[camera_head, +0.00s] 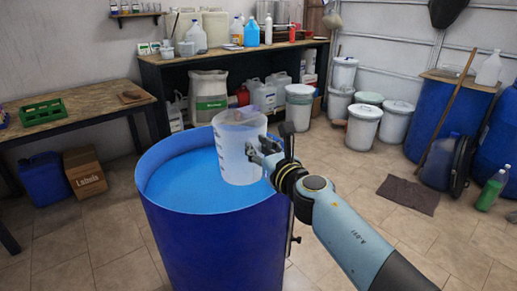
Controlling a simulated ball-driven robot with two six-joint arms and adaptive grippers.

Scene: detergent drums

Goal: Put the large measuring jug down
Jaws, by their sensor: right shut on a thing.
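The large measuring jug (236,150) is clear plastic with dark graduation marks. It is upright over the right part of the blue drum (215,245), which is open-topped and shows blue inside. My right gripper (262,152) is shut on the right side of the jug. The jug's lower end shows in front of the blue surface; I cannot tell whether it touches it. The fingertips are partly hidden against the jug. My left gripper is not in view.
A wooden table (85,100) with a green crate (42,112) stands at the left. A workbench (225,54) with bottles is at the back. White buckets (363,127) and blue drums (432,118) stand at the right. The tiled floor right of the drum is mostly clear around a dark mat (408,195).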

